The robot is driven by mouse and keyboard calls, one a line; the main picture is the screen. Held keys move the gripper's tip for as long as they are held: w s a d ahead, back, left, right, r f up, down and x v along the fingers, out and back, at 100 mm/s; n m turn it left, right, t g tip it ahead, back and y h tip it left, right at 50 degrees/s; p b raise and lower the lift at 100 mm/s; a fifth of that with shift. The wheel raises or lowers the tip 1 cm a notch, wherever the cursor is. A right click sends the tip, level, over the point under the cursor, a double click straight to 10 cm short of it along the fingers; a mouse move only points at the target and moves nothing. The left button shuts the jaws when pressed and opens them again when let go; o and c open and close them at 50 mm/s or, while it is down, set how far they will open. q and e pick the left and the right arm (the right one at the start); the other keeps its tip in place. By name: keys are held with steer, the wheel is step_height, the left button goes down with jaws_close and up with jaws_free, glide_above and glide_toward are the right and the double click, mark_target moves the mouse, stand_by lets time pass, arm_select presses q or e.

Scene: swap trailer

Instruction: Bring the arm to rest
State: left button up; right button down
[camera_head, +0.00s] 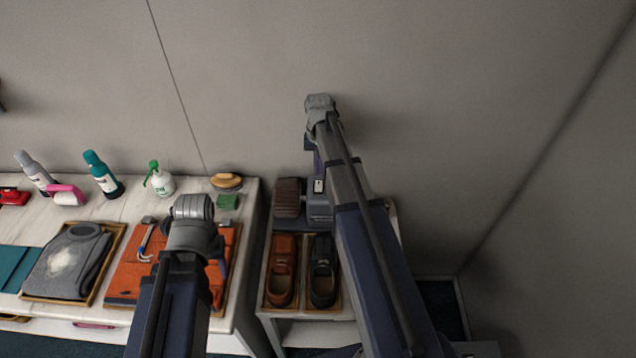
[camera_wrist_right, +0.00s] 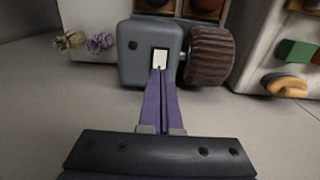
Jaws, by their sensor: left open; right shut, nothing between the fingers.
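My right gripper (camera_head: 317,176) reaches down to the grey shoe-polishing machine (camera_head: 320,207) on the right-hand stand. Its purple fingers (camera_wrist_right: 160,72) are shut with nothing between them. In the right wrist view, their tips are at the lower edge of a white rocker switch (camera_wrist_right: 160,57) on the machine (camera_wrist_right: 137,65); I cannot tell whether they touch it. A brown bristle roller (camera_wrist_right: 209,57) is on the machine's side. My left gripper (camera_head: 221,262) is open, above the orange cloth in the head view, and mostly hidden behind its own wrist.
A brown shoe (camera_head: 282,270) and a black shoe (camera_head: 322,270) lie in trays before the machine. The left counter holds bottles, a spray bottle (camera_head: 161,180), a brush (camera_head: 227,181), a green block (camera_head: 228,202), orange cloth (camera_head: 122,280) and grey garment (camera_head: 68,262). A wall stands behind.

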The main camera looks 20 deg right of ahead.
steer(key=s+a+f+n+h+b, duration=0.1)
steer(key=s+a+n, duration=0.8)
steer(key=s+a, duration=1.2)
steer(key=a+f+b, duration=0.1)
steer(key=a, duration=0.2)
steer(key=shift+a, duration=0.4)
